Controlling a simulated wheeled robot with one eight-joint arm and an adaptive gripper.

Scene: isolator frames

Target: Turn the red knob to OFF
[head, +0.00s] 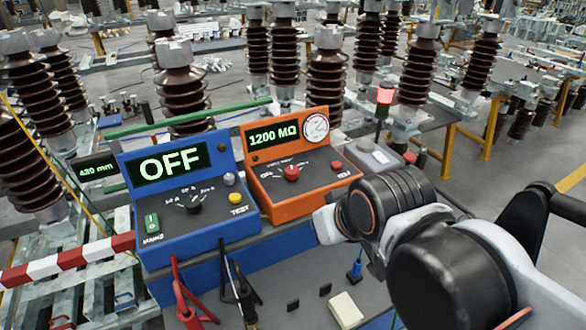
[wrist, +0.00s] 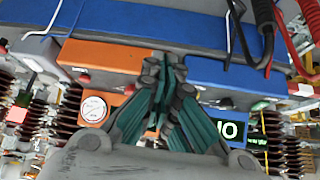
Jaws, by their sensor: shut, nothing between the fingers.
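The red knob (head: 291,172) is on the sloped panel of the orange tester (head: 282,212). Its dial marks are too small to read, so I cannot tell its setting. The tester's display (head: 272,135) reads 1200 MΩ. In the wrist view my gripper (wrist: 165,66) is shut and empty, in front of the orange tester (wrist: 108,56) and the blue one. I cannot make out the red knob there; the fingers cover part of the panels. In the head view my arm comes in from the right and the fingertips are hidden.
A blue tester (head: 190,227) with a black knob (head: 194,204) and a display reading OFF stands left of the orange one. A red button (head: 336,165) and a gauge (head: 315,128) are on the orange tester. Red leads (head: 186,300) hang in front. A red lamp (head: 384,97) stands behind.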

